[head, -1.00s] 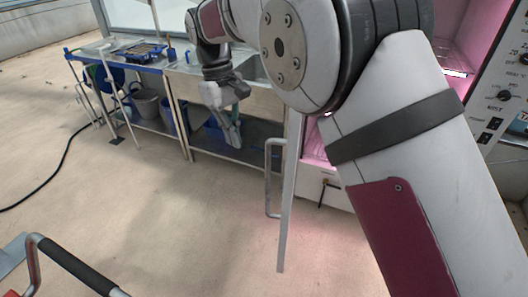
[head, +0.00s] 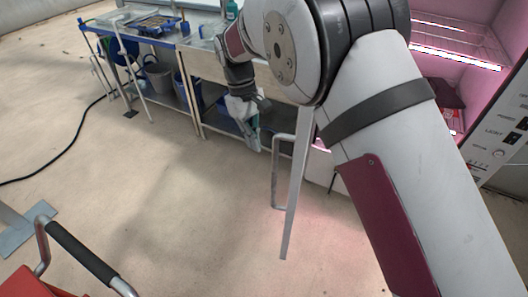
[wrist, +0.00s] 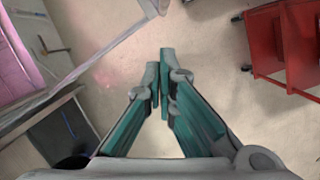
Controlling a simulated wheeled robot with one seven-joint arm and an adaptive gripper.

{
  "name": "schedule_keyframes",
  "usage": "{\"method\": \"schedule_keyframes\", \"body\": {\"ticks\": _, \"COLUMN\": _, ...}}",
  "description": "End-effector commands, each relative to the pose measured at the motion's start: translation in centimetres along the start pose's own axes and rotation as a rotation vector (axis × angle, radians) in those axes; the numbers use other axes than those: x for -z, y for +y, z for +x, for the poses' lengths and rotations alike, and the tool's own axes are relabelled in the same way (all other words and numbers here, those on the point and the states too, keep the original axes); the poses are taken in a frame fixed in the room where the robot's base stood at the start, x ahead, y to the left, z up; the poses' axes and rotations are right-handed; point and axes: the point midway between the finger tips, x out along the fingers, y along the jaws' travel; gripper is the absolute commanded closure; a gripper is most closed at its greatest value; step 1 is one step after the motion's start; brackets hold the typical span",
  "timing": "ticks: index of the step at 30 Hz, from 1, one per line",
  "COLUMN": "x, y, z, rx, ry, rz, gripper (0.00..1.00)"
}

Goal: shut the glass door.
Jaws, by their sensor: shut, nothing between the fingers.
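The glass door (head: 298,185) stands open, swung out from the pink-lit cabinet, and shows nearly edge-on in the head view. Its long bar handle (head: 276,175) is on its left side. My gripper (head: 253,146) hangs just left of the handle in the head view, fingers pointing down; I cannot tell how far apart they are in depth. In the wrist view my gripper's teal fingers (wrist: 160,66) meet at the tips, shut and empty. A pale frame edge, seemingly the door's (wrist: 105,45), crosses the upper left there. My arm hides the door's top and hinge side.
The pink-lit cabinet (head: 455,65) with wire shelves stands behind my arm, its control panel (head: 505,135) at right. A steel bench (head: 205,68) is behind my gripper. A red cart (wrist: 290,45) is at upper right in the wrist view. The floor left of the door is clear.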

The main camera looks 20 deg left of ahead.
Motion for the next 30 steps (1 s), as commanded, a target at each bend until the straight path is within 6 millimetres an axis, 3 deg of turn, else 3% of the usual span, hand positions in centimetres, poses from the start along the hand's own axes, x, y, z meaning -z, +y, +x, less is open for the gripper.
{"method": "schedule_keyframes", "body": {"ticks": 3, "x": -0.2, "y": -0.2, "z": 2.3, "rx": 0.001, "ry": -0.004, "rz": 0.002, "gripper": 1.00}}
{"method": "schedule_keyframes", "body": {"ticks": 12, "x": -3.5, "y": -0.1, "z": 2.8, "rx": 0.000, "ry": 0.000, "rz": 0.001, "gripper": 1.00}}
{"method": "schedule_keyframes", "body": {"ticks": 30, "x": -4.4, "y": 0.3, "z": 3.1, "rx": -0.002, "ry": 0.001, "rz": -0.005, "gripper": 1.00}}
